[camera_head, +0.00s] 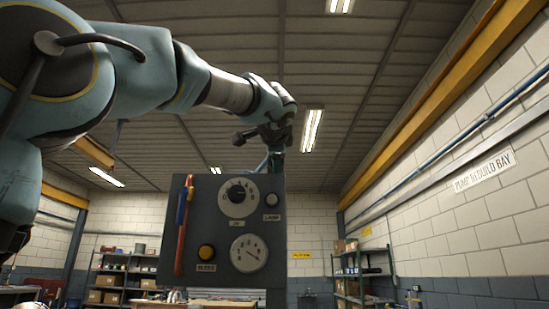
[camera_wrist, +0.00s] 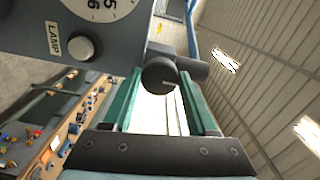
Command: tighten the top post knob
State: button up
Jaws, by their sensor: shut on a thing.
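In the head view my gripper (camera_head: 275,162) points down at the top right corner of the dark panel (camera_head: 212,255). The knob cannot be made out there.
Shelves (camera_head: 358,274) stand behind. A bench with small parts (camera_wrist: 70,130) shows below in the wrist view.

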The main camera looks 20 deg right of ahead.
jog(key=o, duration=1.4)
jog(key=shift+c, duration=0.2)
jog(key=b+v, duration=0.3)
jog(key=v, duration=0.8)
jog(key=shift+b, duration=0.35)
jog(key=shift+w, duration=0.1)
